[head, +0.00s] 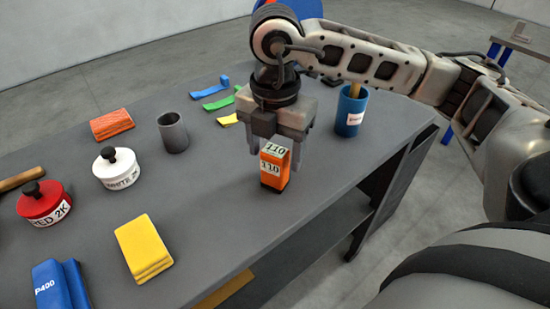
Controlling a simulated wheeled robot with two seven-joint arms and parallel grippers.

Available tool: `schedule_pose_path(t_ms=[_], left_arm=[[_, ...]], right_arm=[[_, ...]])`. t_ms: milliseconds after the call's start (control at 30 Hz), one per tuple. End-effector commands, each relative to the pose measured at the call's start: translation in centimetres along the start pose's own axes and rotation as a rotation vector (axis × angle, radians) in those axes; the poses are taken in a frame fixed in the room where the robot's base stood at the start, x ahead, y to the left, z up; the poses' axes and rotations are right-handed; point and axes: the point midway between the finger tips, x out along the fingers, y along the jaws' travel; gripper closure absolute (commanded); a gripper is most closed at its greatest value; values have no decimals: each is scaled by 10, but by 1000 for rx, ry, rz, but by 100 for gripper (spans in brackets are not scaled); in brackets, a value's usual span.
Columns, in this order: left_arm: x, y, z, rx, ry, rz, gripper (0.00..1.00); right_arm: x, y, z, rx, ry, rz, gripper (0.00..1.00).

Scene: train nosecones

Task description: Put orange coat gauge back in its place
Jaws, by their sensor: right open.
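The orange coat gauge (273,172) stands upright on the grey table, near its right front edge. Its front and top carry labels reading 110. My right gripper (276,150) points down from above, directly over and around the gauge's upper part. Its fingers are open, and I cannot tell whether either touches the gauge. No marked place for the gauge can be made out. My left gripper is not in view.
A blue cup (351,110) stands to the right and a grey cup (173,132) to the left. White (116,170) and red (44,203) tins, a yellow stack (143,248) and a blue P400 block (58,286) lie further left. Table space before the gauge is clear.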

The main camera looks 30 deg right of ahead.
Motion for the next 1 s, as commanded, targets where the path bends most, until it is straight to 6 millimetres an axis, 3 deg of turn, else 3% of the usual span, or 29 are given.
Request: schedule_pose_path(t_ms=[200,400,1000], left_arm=[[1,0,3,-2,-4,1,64],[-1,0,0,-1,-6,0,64],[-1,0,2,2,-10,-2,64]], right_arm=[[-50,1,0,-1,0,6,37],[-82,1,0,1,-2,3,37],[-90,0,0,1,0,0,37]])
